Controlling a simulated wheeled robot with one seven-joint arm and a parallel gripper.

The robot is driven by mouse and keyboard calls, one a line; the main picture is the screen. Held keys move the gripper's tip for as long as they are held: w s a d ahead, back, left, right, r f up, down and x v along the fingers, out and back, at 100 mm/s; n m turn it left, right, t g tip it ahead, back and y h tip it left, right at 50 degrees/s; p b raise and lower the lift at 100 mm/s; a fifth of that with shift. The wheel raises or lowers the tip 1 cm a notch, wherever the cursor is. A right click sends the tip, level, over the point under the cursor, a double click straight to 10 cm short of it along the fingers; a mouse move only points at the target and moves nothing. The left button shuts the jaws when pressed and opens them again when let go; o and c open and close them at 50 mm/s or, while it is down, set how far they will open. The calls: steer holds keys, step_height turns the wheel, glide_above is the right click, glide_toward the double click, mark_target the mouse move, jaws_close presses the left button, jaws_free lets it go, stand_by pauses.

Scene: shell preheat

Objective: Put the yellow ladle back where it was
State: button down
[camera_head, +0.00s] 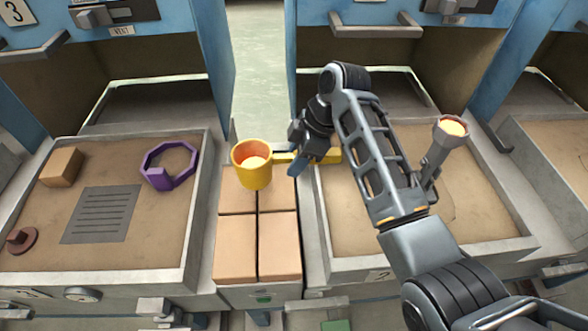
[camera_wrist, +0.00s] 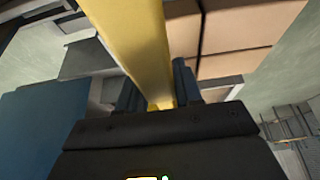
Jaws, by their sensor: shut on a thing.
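The yellow ladle (camera_head: 252,172) has a deep round cup with an orange inside and a pale glowing patch in it. Its cup is upright over the far end of the tan blocks, between the two sand trays. Its handle runs right to my gripper (camera_head: 302,160), which is shut on it. In the wrist view the yellow handle (camera_wrist: 138,45) runs up from between my fingers (camera_wrist: 158,98). I cannot tell whether the cup touches the blocks or hangs above them.
The left sand tray (camera_head: 193,225) holds a purple ring (camera_head: 170,166), a brown block (camera_head: 61,167), a grey grooved plate (camera_head: 101,215) and a brown knob (camera_head: 20,240). Tan blocks (camera_head: 236,248) fill the middle. Blue walls (camera_head: 213,70) stand behind.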

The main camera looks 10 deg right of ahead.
steer(key=shift+a+f, duration=0.15)
steer(key=shift+f, duration=1.95)
steer(key=c, duration=0.8)
jaws_free()
steer(key=shift+o, duration=0.2)
steer(key=v, duration=1.2)
